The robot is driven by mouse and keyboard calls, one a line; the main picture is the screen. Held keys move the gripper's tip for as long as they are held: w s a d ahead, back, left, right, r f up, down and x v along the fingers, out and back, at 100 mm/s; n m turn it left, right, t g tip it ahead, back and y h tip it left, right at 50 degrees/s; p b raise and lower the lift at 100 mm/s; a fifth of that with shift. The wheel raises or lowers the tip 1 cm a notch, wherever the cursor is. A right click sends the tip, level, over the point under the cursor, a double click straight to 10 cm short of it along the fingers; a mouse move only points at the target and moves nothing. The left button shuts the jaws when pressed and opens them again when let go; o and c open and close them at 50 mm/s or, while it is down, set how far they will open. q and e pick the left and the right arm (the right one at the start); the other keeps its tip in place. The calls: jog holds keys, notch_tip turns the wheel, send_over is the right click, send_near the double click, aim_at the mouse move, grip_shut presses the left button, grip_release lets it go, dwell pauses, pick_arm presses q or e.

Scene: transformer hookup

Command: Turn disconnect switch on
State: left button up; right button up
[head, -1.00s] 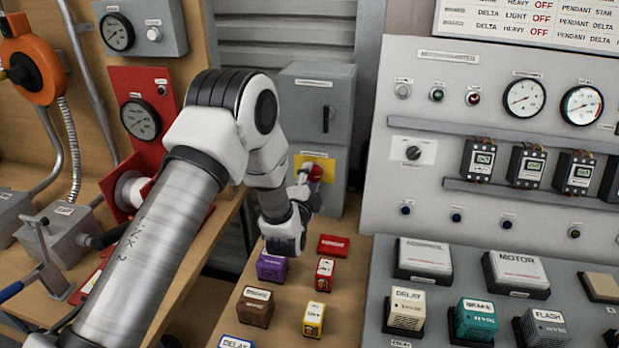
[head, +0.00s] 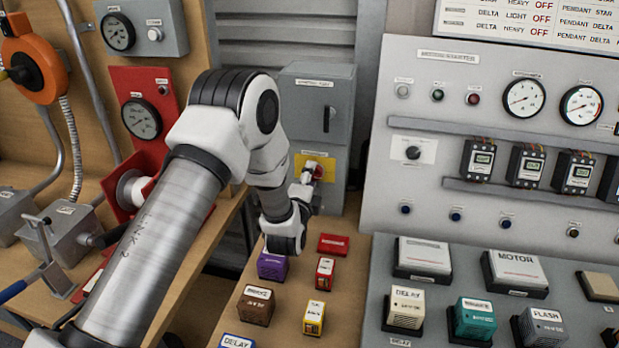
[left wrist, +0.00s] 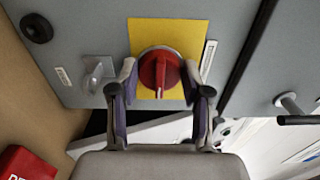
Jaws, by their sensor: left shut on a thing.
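The disconnect switch is a red rotary knob (left wrist: 158,70) on a yellow plate (left wrist: 196,33). In the head view the yellow plate (head: 328,163) is on the lower front of a grey cabinet, and the knob is largely behind my gripper. In the left wrist view my left gripper (left wrist: 160,72) has one finger on each side of the knob and is shut on it. The knob's raised grip runs roughly up and down in that view. In the head view my left gripper (head: 309,180) reaches the plate. My right gripper is not in view.
The grey cabinet (head: 302,100) stands at the back of the bench. Several small blocks, among them a purple one (head: 272,266) and a brown one (head: 256,305), sit below my left wrist. A grey control panel (head: 400,60) is on the right, a red gauge panel (head: 150,85) on the left.

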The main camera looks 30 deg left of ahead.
pick_arm(q)
jog(key=o, duration=1.1)
jog(key=shift+o, duration=0.2)
jog(key=v, duration=1.2)
